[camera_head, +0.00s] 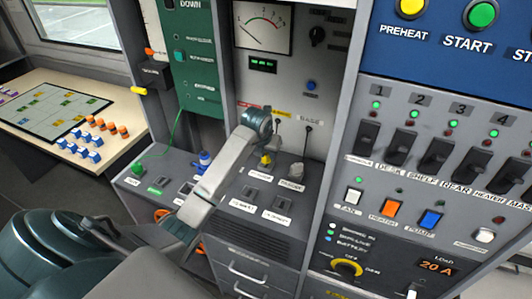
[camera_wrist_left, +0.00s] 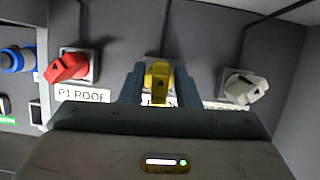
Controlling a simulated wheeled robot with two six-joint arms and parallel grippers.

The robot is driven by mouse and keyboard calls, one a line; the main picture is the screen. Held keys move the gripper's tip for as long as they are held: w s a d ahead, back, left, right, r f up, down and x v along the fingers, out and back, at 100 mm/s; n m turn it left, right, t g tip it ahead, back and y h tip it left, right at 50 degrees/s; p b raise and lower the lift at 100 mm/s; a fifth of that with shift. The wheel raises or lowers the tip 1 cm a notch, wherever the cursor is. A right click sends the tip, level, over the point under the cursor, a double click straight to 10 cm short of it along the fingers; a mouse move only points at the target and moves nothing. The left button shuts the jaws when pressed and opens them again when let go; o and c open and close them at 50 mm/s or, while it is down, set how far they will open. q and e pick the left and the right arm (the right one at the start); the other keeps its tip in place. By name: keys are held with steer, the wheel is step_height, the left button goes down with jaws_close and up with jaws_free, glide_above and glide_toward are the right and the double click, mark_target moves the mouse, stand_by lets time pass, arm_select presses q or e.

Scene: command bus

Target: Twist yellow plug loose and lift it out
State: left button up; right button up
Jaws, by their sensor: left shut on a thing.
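The yellow plug (camera_wrist_left: 158,82) sits between the two fingers of my left gripper (camera_wrist_left: 159,88) in the left wrist view, with a grey socket plate behind it. The gripper is shut on it. In the head view my left gripper (camera_head: 267,151) reaches down to the sloping panel, and a bit of the yellow plug (camera_head: 265,161) shows below it. The label under the plug is mostly hidden by the gripper. I cannot tell whether the plug has turned or lifted. My right gripper is not in view.
A red plug (camera_wrist_left: 68,67) above a "P1 ROOF" label stands left of the yellow one, and a pale grey plug (camera_wrist_left: 245,88) stands right. A blue plug (camera_wrist_left: 15,60) is farther left. A switch panel (camera_head: 440,150) rises at the right in the head view.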

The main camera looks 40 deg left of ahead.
arm_select(q)
steer(key=shift+r+p, duration=1.95)
steer(key=shift+r, duration=1.1)
